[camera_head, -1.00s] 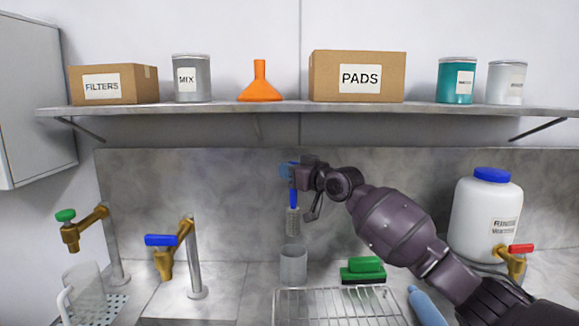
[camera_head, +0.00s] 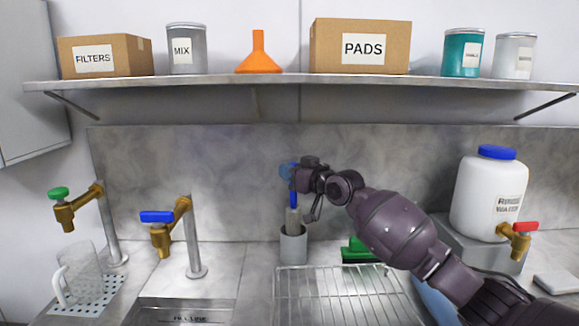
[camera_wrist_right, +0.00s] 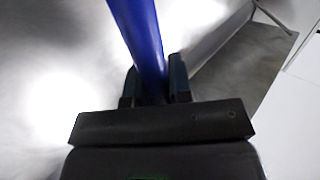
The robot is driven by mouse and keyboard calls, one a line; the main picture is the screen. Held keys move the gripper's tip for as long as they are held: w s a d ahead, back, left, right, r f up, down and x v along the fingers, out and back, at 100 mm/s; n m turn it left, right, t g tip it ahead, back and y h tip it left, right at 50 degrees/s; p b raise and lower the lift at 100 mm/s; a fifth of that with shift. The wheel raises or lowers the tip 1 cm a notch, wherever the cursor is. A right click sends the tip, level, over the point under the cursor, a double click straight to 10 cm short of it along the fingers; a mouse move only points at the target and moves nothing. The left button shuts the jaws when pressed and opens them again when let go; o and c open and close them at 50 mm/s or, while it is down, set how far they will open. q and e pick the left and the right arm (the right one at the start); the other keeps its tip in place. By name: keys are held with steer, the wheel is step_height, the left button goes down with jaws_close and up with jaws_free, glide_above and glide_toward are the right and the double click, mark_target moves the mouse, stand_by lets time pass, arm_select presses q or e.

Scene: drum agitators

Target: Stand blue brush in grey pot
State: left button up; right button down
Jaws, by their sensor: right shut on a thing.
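The blue brush (camera_head: 293,201) hangs upright with its grey bristle end down. My right gripper (camera_head: 290,172) is shut on the top of its blue handle. The blue handle also shows between the fingers in the right wrist view (camera_wrist_right: 143,45). The grey pot (camera_head: 293,246) stands on the counter directly below the gripper. The brush's lower end is at the pot's mouth and seems to dip inside the rim. The front wall hides how deep it is. My left gripper is not in view.
A wire rack (camera_head: 340,292) lies in front of the pot. A green scrubber (camera_head: 357,250) sits to its right, partly behind my arm. A blue-handled tap (camera_head: 165,230) stands to the left. The shelf (camera_head: 270,82) runs above, with boxes, tins and an orange funnel (camera_head: 259,55).

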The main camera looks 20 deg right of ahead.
steer(key=shift+f+b, duration=0.4)
steer(key=shift+f, duration=0.85)
steer(key=shift+f+b, duration=0.3)
steer(key=shift+f, duration=0.55)
steer(key=c, duration=1)
jaws_free()
steer(key=shift+o, duration=0.2)
steer(key=shift+s, duration=0.1)
